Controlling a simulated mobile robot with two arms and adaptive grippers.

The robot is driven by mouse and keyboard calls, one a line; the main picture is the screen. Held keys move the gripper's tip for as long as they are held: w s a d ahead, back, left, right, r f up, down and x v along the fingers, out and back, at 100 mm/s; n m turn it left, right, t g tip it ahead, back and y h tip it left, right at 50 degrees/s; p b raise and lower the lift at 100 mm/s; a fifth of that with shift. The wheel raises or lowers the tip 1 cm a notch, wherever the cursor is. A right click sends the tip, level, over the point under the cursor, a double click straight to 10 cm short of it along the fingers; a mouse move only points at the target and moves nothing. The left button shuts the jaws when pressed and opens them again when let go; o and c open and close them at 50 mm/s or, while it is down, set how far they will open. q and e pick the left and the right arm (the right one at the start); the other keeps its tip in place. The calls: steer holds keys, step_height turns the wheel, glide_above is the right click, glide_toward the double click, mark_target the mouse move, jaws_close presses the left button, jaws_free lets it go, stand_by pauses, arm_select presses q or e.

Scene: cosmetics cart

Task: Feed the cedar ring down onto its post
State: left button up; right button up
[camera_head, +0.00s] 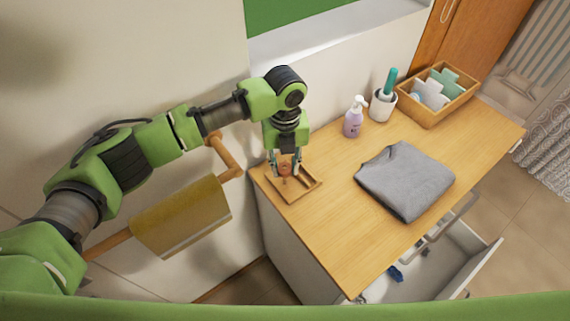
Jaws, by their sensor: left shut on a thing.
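My left gripper (285,170) points straight down at the left end of the wooden counter. It is shut on the cedar ring (285,169), a small reddish-brown piece between its fingertips. The post is hard to make out, hidden by the fingers and the ring. I cannot tell whether the ring is around the post or above it. My right gripper is not in view.
A folded grey cloth (405,181) lies mid-counter. A lilac pump bottle (354,118), a white cup (381,107) and a wooden box (432,104) stand along the back. A towel on a rail (183,217) hangs left of the counter. A drawer (440,262) stands open in front.

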arm_select(q)
steer(key=shift+f, duration=0.15)
steer(key=o, duration=0.9)
steer(key=shift+c, duration=0.2)
step_height(320, 180, up, 12)
stand_by(0.7)
